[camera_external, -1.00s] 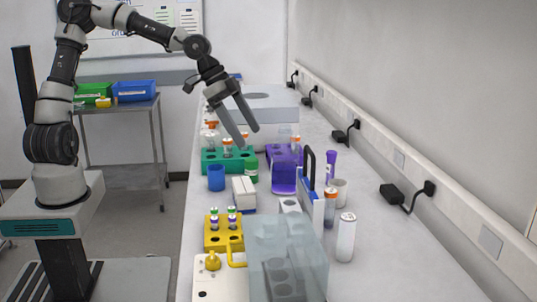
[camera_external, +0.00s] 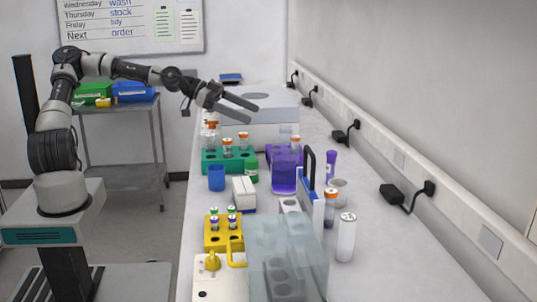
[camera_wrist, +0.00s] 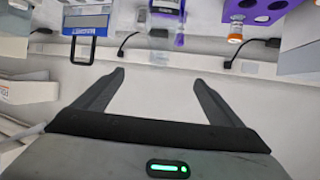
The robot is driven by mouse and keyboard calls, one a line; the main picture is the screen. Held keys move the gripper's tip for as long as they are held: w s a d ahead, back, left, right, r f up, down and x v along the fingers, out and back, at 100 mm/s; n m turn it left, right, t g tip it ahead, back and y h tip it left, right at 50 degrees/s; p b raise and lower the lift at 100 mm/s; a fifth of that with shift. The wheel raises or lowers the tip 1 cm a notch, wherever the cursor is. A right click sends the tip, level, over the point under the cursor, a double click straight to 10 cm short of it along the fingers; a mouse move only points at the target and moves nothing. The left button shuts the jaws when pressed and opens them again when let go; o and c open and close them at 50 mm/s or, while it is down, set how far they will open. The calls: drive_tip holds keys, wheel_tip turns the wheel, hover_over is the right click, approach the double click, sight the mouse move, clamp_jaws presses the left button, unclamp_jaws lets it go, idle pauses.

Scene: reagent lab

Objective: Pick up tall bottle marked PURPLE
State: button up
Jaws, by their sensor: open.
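A tall slim purple bottle (camera_external: 331,168) stands upright on the bench near the wall, behind a white cup; I cannot read its label, so I cannot confirm it is the one marked PURPLE. A slim purple item (camera_wrist: 180,37) at the top of the wrist view may be the same bottle. My gripper (camera_external: 254,113) is open and empty, held above the far part of the bench, up and left of the purple bottle. Its two spread fingers also show in the wrist view (camera_wrist: 159,78), with nothing between them.
A purple rack (camera_external: 284,178), a green rack (camera_external: 215,161) and a blue cup (camera_external: 216,178) stand on the bench. A blue-and-white upright holder (camera_external: 309,190), a white cup (camera_external: 340,186) and a white bottle (camera_external: 346,238) stand near the purple bottle. The bench along the wall is mostly clear.

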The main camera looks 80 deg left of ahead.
wheel_tip(320, 180, down, 10)
approach(296, 163)
drive_tip(key=w+f, duration=0.1)
drive_tip(key=w+a+f, duration=0.1)
drive_tip(key=w+f, duration=0.1)
drive_tip(key=w, duration=0.1)
drive_tip(key=shift+w+a+b, duration=0.1)
drive_tip(key=shift+a+b, duration=0.2)
drive_tip(key=shift+a, duration=0.1)
drive_tip(key=shift+x, duration=3)
drive_tip(key=shift+f, duration=0.1)
drive_tip(key=shift+c, duration=0.4)
drive_tip(key=c, duration=1.4)
drive_tip(key=shift+c, duration=1)
drive_tip(key=shift+r, duration=0.25)
